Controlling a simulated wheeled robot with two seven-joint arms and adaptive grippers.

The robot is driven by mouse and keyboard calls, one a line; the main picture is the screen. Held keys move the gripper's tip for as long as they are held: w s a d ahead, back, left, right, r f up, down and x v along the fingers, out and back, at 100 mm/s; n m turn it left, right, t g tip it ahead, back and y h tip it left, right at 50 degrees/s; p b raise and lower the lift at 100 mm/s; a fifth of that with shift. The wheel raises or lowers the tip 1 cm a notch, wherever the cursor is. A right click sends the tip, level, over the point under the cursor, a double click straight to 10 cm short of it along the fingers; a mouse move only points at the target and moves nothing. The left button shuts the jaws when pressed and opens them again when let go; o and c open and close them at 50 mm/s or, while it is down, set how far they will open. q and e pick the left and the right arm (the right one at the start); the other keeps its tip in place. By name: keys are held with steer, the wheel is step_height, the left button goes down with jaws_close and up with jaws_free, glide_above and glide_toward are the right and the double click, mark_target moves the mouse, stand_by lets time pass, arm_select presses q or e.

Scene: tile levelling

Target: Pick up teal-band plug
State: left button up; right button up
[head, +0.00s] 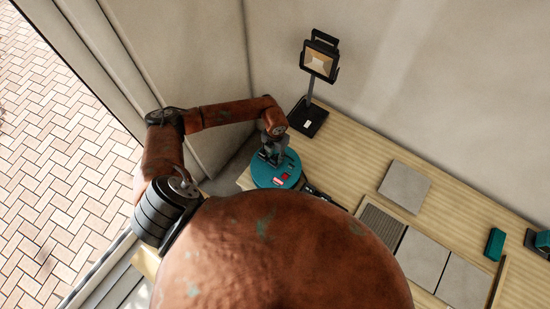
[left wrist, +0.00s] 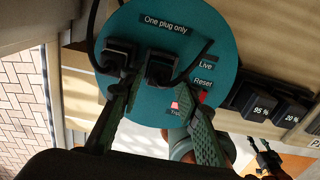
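Two black plugs sit on a round teal power hub (head: 265,175), marked "One plug only" in the left wrist view (left wrist: 205,25). One plug (left wrist: 120,55) is at the left; the other plug (left wrist: 161,68) is nearer the middle. Black cords run from both. I cannot make out a teal band on either plug. My left gripper (head: 272,155) is low over the hub. In the left wrist view its fingers (left wrist: 157,82) are apart, on either side of the middle plug; I cannot tell whether they touch it. What looks like my right gripper (left wrist: 262,150) is small at the lower right.
Two black blocks reading 95 % (left wrist: 259,110) and 20 % (left wrist: 289,116) stand beside the hub. A work lamp (head: 320,58) stands behind. A grey tile (head: 404,186) lies on the wooden bench (head: 355,150). A teal block (head: 495,243) is at the right.

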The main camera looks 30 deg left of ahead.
arm_select(q)
step_height(320, 180, down, 2)
steer(key=shift+s+a+f, duration=0.1)
steer(key=shift+f, duration=0.15)
steer(key=c, duration=0.5)
steer(key=shift+c, duration=1)
jaws_close()
arm_select(e)
steer(key=shift+w+a+r, duration=0.2)
steer(key=shift+w+a, duration=0.05)
steer(key=shift+w, duration=0.2)
steer(key=shift+w+a+r, duration=0.2)
steer(key=shift+w, duration=0.2)
